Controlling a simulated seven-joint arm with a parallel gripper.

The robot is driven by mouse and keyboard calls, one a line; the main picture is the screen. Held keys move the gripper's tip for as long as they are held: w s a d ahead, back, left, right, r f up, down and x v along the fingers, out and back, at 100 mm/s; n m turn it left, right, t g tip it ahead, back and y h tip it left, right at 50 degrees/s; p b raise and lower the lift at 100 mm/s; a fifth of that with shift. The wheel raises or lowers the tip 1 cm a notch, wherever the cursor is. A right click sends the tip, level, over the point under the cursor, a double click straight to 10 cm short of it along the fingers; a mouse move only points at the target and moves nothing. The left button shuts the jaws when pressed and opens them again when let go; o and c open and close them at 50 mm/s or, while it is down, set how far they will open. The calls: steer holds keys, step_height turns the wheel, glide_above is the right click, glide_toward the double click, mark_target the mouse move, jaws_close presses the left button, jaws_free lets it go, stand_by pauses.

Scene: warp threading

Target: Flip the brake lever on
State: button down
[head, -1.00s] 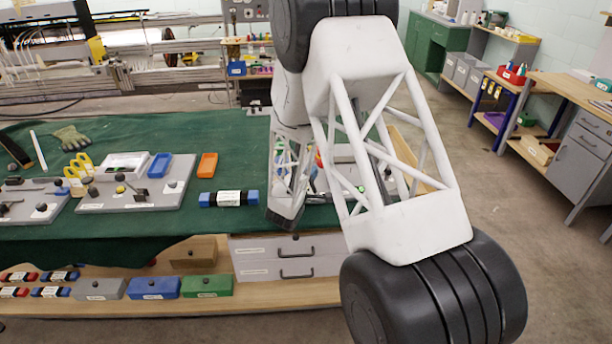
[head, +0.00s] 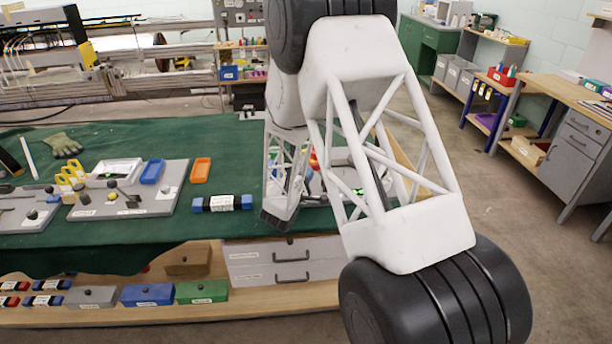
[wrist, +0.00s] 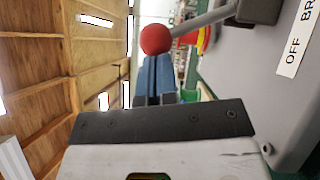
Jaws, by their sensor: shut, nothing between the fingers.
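The brake lever shows in the wrist view as a grey metal rod (wrist: 205,18) with a red ball knob (wrist: 157,39) at its end. The rod runs from a dark mount on a grey panel (wrist: 245,75), which carries a label reading "OFF" and "BR", cut off by the frame. My gripper (wrist: 154,62) is shut and empty, its blue fingers together. In the picture its tips lie right by the knob; I cannot tell whether they touch it. In the head view my arm hides the gripper and most of this panel.
A green-covered bench (head: 130,233) holds grey panels (head: 130,203) at left, an orange tray (head: 201,170) and a black-and-blue block (head: 222,203). Drawers (head: 290,275) and coloured boxes sit below.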

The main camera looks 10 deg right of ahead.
mark_target(316, 166)
steer(key=shift+d+r, duration=0.1)
steer(key=shift+r, duration=0.05)
steer(key=shift+d+r+m+g+y, duration=0.3)
steer(key=shift+d+r+m+g, duration=0.65)
steer(key=shift+m, duration=0.45)
steer(key=d+m+g+y, duration=0.2)
steer(key=d+m+y, duration=0.1)
steer(key=d+m, duration=0.2)
steer(key=shift+d+r, duration=0.45)
steer(key=shift+d, duration=0.85)
steer(key=shift+d, duration=0.1)
